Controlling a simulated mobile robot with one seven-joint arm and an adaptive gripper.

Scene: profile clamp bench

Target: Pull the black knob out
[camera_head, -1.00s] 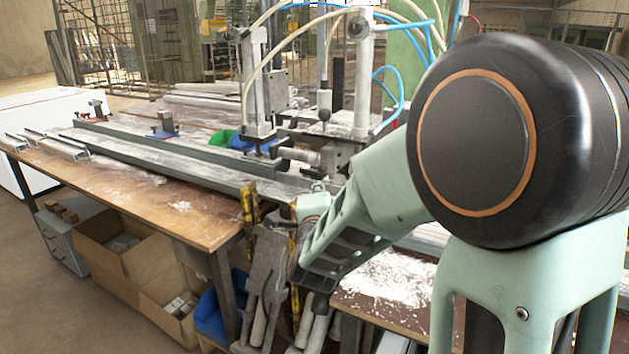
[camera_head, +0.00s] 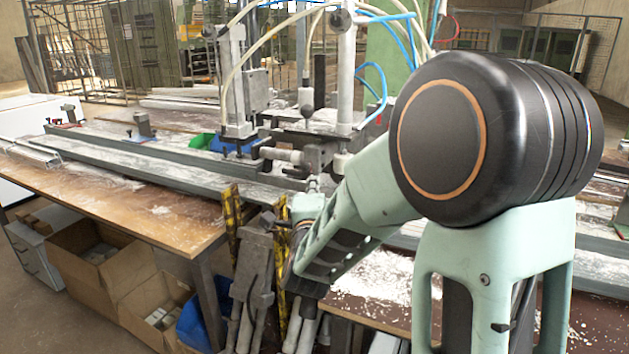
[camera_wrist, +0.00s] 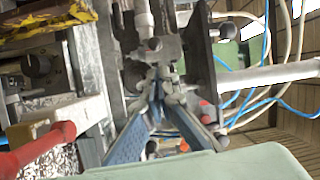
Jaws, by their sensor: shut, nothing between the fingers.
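A dark ball-shaped knob (camera_head: 307,111) sits under a pale cylinder on the clamp fixture (camera_head: 290,135) in the head view. In the wrist view, a dark ball (camera_wrist: 228,30) shows at upper right, and a dark round knob (camera_wrist: 37,64) sits on metal at left. I cannot tell which is the task's knob. My gripper (camera_wrist: 158,84) is shut and empty, its blue-padded fingers meeting in front of the fixture's metal parts. In the head view my gripper (camera_head: 314,187) is small, at the fixture's front edge; its fingertips are hard to make out. Contact with the fixture cannot be told.
A red-ended handle (camera_wrist: 64,131) lies at left in the wrist view. A long metal profile (camera_head: 150,168) runs along the wooden bench (camera_head: 130,207).

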